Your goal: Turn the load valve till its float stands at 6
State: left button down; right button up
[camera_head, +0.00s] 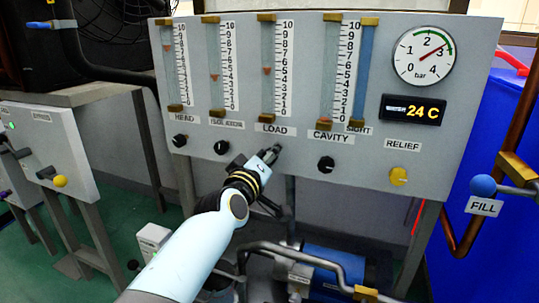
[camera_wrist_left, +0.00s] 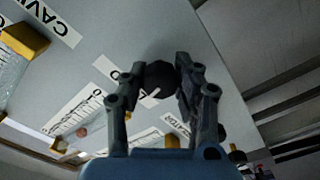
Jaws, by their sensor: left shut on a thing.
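The load valve's black knob (camera_wrist_left: 160,82) sits on the grey panel below the LOAD label (camera_head: 275,130). My left gripper (camera_head: 272,153) is shut on this knob, which shows between its fingers in the left wrist view (camera_wrist_left: 155,92). In the head view the fingers mostly hide the knob. The load tube (camera_head: 267,95) stands above the label, with a reddish float (camera_head: 267,71) at about 5 to 6 on its scale (camera_head: 286,72). My right gripper is not in view.
Black HEAD (camera_head: 180,141) and ISOLAXON-like (camera_head: 221,147) knobs lie to the left, the CAVITY knob (camera_head: 326,164) and yellow RELIEF knob (camera_head: 398,176) to the right. A pressure gauge (camera_head: 424,56) sits upper right. Pipes and a blue motor (camera_head: 325,270) lie below the panel.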

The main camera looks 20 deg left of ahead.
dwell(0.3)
pick_arm(q)
jog(key=c, duration=0.9)
grip_release()
jog(key=shift+c, duration=0.2)
jog(key=shift+s, duration=0.15)
jog(key=s, duration=1.1)
jog(key=shift+s+a, duration=0.25)
jog(key=shift+s, duration=0.1)
